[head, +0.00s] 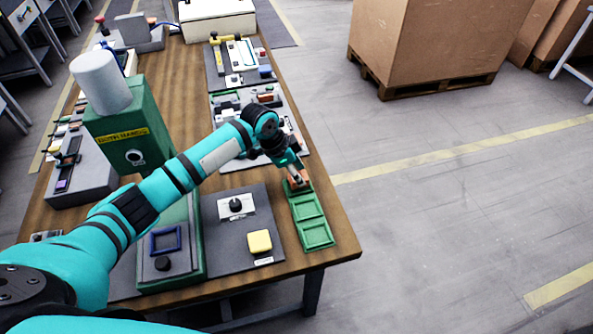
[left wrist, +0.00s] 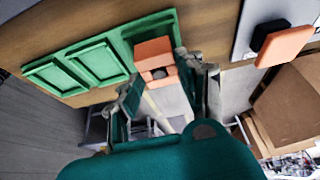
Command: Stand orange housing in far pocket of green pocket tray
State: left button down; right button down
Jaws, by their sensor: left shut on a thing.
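The green pocket tray (head: 317,236) lies along the right edge of the table, with its pockets in a row. It also shows in the left wrist view (left wrist: 62,92), where the two pockets on the left are empty. The orange housing (left wrist: 153,49) is at the far pocket, and a small part of it shows in the head view (head: 304,186). My left gripper (head: 296,180) points down at the far end of the tray, shut on the housing. In the left wrist view its fingers (left wrist: 166,82) flank the housing. Whether the housing rests on the pocket floor is hidden.
A green press-like machine (head: 130,130) with a white cylinder stands left of my arm. A grey panel with a yellow pad (head: 260,241) lies left of the tray. Open floor lies right of the table.

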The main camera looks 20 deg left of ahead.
pick_arm(q)
jog(key=shift+f, duration=0.75)
dwell(0.3)
jog(key=c, duration=0.7)
grip_release()
jog(key=shift+a+r, duration=0.1)
jog(key=shift+r, duration=0.15)
jog(key=v, duration=1.1)
jog(key=shift+s+a+r, duration=0.1)
jog(key=shift+s+r, duration=0.1)
jog(key=shift+r, duration=0.05)
